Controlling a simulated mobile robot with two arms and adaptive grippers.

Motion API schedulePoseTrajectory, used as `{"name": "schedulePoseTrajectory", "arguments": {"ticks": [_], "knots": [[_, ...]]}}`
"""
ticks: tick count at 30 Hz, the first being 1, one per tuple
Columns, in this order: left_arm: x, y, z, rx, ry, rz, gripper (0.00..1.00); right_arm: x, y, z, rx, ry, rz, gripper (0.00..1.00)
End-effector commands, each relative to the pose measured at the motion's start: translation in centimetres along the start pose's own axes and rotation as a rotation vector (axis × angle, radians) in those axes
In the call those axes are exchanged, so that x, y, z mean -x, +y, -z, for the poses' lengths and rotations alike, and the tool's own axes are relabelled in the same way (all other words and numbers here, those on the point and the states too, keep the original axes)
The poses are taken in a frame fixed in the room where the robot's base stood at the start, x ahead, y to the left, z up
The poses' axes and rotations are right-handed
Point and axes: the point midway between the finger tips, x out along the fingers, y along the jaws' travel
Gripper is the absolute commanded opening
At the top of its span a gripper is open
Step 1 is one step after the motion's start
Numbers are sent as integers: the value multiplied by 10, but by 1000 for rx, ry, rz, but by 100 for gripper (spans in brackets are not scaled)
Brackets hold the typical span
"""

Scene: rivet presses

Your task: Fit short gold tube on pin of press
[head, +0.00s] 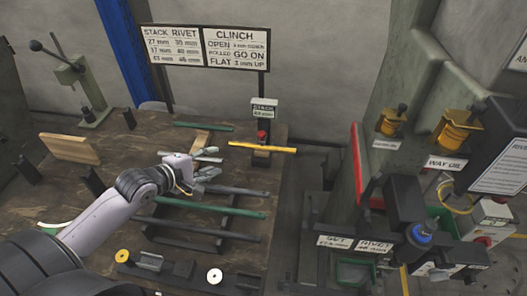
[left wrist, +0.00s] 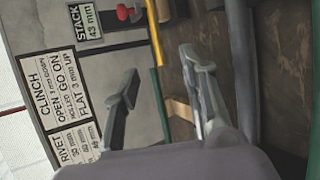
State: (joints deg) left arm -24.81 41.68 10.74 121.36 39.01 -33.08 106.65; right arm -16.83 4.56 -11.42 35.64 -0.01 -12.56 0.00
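A gold-yellow tube (head: 262,147) lies level across a small dark stand with a red knob (head: 262,135), near the table's back right edge. It also shows as a yellow bar in the left wrist view (left wrist: 158,95). My left gripper (head: 207,163) is open and empty above the table, left of the tube and apart from it. Its two spread fingers show in the left wrist view (left wrist: 160,75). A press (head: 405,200) with a blue-topped part (head: 421,233) stands at the right; I cannot make out its pin clearly. My right gripper is not in view.
Green and grey bars (head: 208,206) lie on racks in front of my left gripper. A green hand press (head: 80,90) and a wooden block (head: 69,148) are at the left. A sign board (head: 205,47) and a small sign (head: 264,108) stand behind. Yellow oilers (head: 457,131) are at right.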

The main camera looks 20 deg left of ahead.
Motion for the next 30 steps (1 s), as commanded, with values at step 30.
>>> {"name": "schedulePoseTrajectory", "arguments": {"ticks": [30], "knots": [[-137,11,4,-7,2,0,39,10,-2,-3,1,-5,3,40]]}}
